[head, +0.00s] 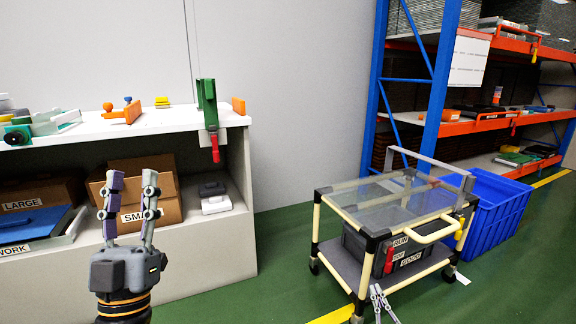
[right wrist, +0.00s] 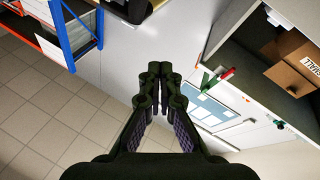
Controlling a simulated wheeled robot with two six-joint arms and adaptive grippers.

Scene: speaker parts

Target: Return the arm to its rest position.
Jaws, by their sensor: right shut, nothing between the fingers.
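My left gripper (head: 131,184) stands upright in the head view, in front of the white workbench. Its two fingers are apart with nothing between them, so it is open. My right gripper (head: 377,291) shows small at the bottom of the head view, beside the front leg of the cart. In the right wrist view, the right gripper (right wrist: 159,72) has its fingertips together with nothing held. Most of the right arm is out of view.
A glass-topped cart (head: 385,205) with a dark bin below stands on the right. A blue crate (head: 497,210) is behind it. The workbench (head: 75,129) carries a green clamp (head: 208,104) at its edge. Green floor (head: 285,270) is clear between bench and cart.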

